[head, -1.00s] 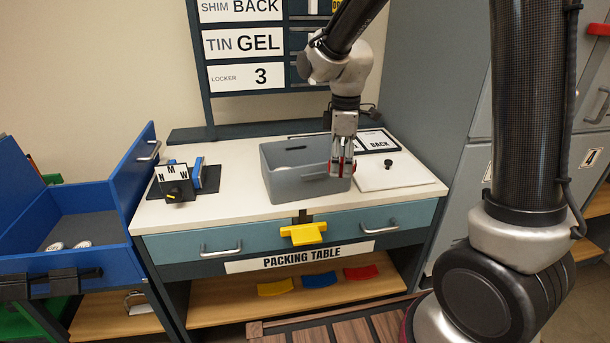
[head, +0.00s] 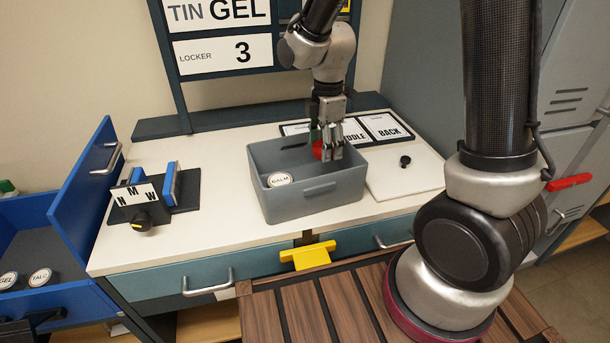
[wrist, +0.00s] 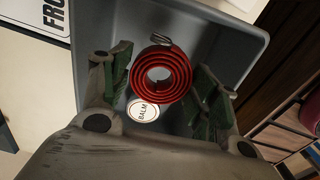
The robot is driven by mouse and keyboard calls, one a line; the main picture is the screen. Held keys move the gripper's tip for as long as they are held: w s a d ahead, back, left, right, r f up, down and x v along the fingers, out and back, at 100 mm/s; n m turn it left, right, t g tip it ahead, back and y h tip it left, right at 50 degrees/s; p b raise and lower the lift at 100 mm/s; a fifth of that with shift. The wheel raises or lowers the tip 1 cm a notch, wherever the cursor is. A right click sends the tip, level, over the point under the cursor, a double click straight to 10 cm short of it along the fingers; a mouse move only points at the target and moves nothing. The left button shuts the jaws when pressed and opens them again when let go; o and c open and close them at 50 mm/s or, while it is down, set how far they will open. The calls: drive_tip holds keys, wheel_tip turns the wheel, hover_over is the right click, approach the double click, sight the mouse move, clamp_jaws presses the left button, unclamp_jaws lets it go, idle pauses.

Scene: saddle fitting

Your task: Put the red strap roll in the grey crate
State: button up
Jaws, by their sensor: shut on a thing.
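The red strap roll (wrist: 161,75) is a coiled red band with a metal buckle end. My gripper (head: 329,150) is shut on it, and in the wrist view the roll sits between the two green-padded fingers (wrist: 160,88). In the head view the roll (head: 318,150) shows partly behind the fingers. The grey crate (head: 320,192) stands on the white packing table. The roll and fingertips are over the crate's opening, toward its right rear. I cannot tell whether the roll touches the crate floor.
A round tin labelled BALM (head: 280,180) lies inside the crate at the left. A dial block (head: 143,205) stands left on the table (head: 218,235). A white board with a black knob (head: 405,162) lies to the right. Label cards (head: 383,127) lie behind.

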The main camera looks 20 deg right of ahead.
wheel_tip(320, 180, down, 10)
drive_tip(key=shift+r, duration=0.25)
drive_tip(key=shift+f, duration=0.15)
drive_tip(key=o, duration=1.1)
